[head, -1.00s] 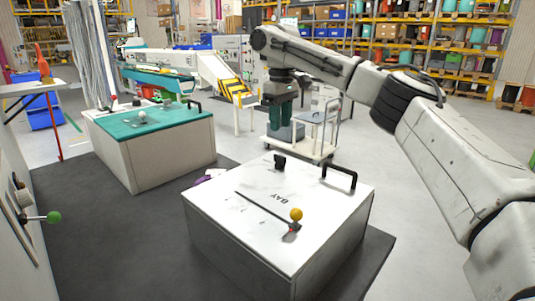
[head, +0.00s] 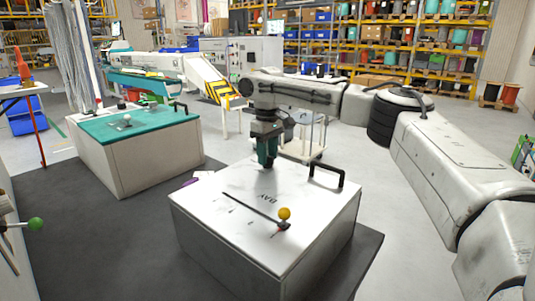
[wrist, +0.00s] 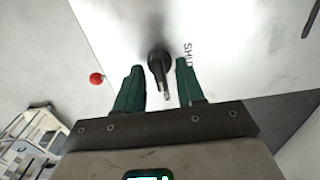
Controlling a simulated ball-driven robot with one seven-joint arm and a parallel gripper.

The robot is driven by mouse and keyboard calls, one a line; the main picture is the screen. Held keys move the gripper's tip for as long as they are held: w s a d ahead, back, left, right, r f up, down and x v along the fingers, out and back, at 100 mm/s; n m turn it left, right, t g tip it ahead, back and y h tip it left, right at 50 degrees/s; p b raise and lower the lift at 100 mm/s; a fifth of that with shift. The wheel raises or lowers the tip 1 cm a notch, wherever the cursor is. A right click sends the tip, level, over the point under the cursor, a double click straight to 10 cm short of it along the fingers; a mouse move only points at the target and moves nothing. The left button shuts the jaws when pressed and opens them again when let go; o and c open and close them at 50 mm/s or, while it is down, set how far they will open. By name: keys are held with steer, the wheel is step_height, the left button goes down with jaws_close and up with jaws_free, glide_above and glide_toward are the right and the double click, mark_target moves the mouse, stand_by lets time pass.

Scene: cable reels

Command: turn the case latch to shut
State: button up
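The white case (head: 225,215) stands on the dark mat, with a black handle (head: 327,174) and a slot with a yellow-knobbed lever (head: 284,214) on its top. The dark case latch (wrist: 158,63) shows in the wrist view against the white top, beside printed letters that read "SHU", the rest hidden. My gripper (head: 267,163) points down over the case's far edge. Its two green fingers (wrist: 160,88) are apart, one on each side of the latch; I cannot tell whether they touch it. In the head view, my gripper mostly hides the latch.
A teal-topped case (head: 140,125) stands to the left. A green-knobbed lever (head: 35,224) shows at the left edge. A trolley (head: 305,140) is behind my gripper. A red round spot (wrist: 97,78) shows left of the fingers in the wrist view.

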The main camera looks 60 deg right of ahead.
steer(key=shift+c, duration=0.2)
jaws_close()
steer(key=shift+p, duration=0.35)
steer(key=n+p, duration=0.1)
steer(key=p, duration=0.2)
steer(key=n+p, duration=0.2)
steer(key=p, duration=0.1)
steer(key=shift+a+r, duration=0.1)
steer(key=shift+r, duration=0.2)
steer(key=n+p, duration=0.4)
steer(key=shift+f+p, duration=0.1)
steer(key=shift+p, duration=0.25)
steer(key=n+p, duration=0.1)
steer(key=n, duration=0.1)
steer(key=n+p, duration=0.1)
steer(key=n, duration=0.1)
steer(key=shift+f+n, duration=0.2)
steer(key=shift+n, duration=0.1)
steer(key=n+p, duration=0.1)
steer(key=n, duration=0.5)
steer(key=shift+p, duration=0.3)
steer(key=shift+n, duration=0.4)
